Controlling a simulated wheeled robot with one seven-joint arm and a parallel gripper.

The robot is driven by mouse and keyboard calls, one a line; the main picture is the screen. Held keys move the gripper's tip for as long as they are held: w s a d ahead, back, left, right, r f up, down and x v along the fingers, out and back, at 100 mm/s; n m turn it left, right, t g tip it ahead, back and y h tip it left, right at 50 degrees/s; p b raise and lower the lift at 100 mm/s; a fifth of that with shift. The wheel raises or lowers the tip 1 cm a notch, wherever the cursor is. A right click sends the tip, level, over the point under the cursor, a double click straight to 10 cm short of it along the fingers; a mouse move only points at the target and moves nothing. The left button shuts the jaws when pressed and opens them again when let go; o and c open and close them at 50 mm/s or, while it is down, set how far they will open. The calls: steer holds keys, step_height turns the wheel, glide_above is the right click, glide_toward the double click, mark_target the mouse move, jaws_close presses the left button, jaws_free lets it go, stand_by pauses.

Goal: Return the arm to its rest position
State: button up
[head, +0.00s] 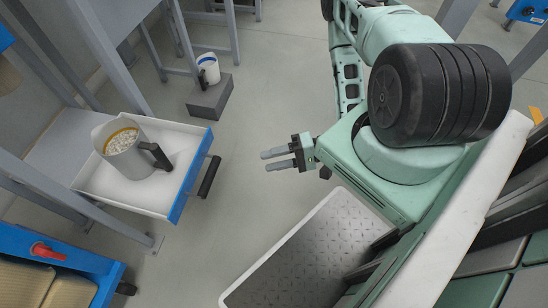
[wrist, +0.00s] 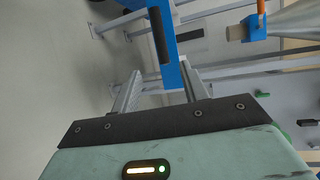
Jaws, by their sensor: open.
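My gripper (head: 275,160) is open and empty in the head view, held out to the left of my arm above the bare floor. Its two grey fingers point left. In the wrist view my gripper (wrist: 160,92) has its fingers apart with nothing between them. My arm, pale green with a large black ribbed part, is folded at the upper right of the head view.
An open drawer (head: 108,201) with a blue front and black handle holds a grey jug (head: 124,152) of pale granules. Steel frame legs stand at left. Floor between drawer and gripper is clear.

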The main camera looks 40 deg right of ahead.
stand_by(0.4)
steer(key=w+n+g+h, duration=0.3)
steer(key=w+n+g, duration=0.15)
steer(key=w, duration=0.25)
steer(key=w+a+r+n+g+h, duration=0.2)
steer(key=w+a+r+n+h, duration=0.1)
steer(key=w+r+n+h, duration=0.55)
steer(key=s+a+r+n+g+h, duration=0.1)
steer(key=s+a+r, duration=0.4)
steer(key=s+r, duration=0.5)
steer(key=s+a+r+n+g, duration=0.1)
steer(key=s+a+r, duration=0.3)
steer(key=s+r, duration=0.6)
step_height(320, 180, up, 29)
steer(key=p, duration=2.8)
steer(key=shift+w+a, duration=0.15)
steer(key=shift+a, duration=0.1)
